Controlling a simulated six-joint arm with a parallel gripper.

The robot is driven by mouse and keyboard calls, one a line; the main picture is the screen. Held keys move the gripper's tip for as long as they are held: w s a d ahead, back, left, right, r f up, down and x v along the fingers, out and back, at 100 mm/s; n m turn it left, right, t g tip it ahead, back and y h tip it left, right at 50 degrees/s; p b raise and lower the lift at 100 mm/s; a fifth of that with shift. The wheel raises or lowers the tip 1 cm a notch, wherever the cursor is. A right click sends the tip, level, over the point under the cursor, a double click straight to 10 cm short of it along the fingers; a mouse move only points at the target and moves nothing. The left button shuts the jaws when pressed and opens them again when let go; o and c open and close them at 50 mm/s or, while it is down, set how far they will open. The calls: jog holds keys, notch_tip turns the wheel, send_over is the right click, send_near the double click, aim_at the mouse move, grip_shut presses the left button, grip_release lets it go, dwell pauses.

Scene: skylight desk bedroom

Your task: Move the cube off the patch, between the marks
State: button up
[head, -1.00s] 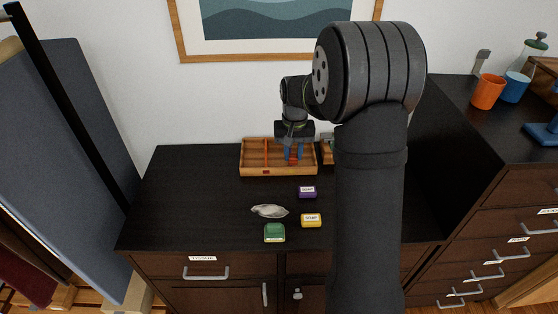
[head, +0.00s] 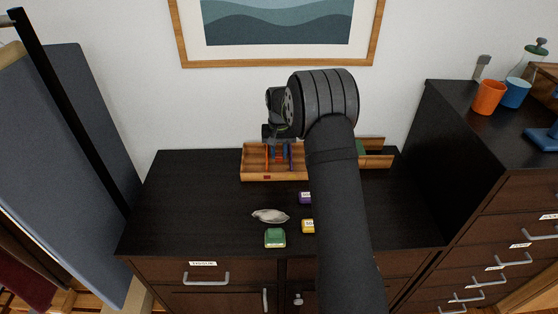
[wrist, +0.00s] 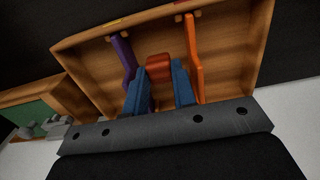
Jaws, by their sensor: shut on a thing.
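My gripper (head: 278,152) reaches down into a wooden tray (head: 259,176) at the back of the dark cabinet. In the wrist view its blue fingers (wrist: 159,80) are shut on a red cube (wrist: 158,65). The cube is between a purple upright strip (wrist: 125,57) on the left and an orange upright strip (wrist: 194,62) on the right, apart from the orange one. I cannot tell whether it touches the tray floor. I can make out no patch under it. In the head view the orange strip (head: 267,154) is left of the fingers and the purple strip right.
A second wooden box (head: 377,160) with a green part stands right, partly behind my arm. Purple (head: 304,198), yellow (head: 307,226) and green (head: 275,238) blocks and a pale crumpled thing (head: 270,216) lie in front. The cabinet top at left is clear.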

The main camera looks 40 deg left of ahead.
aim_at(279, 155)
jog(key=shift+f, duration=1.85)
jog(key=shift+f, duration=0.15)
jog(key=o, duration=0.7)
jog(key=shift+c, duration=0.2)
notch_tip(279, 155, up, 12)
jog(key=shift+r, duration=0.2)
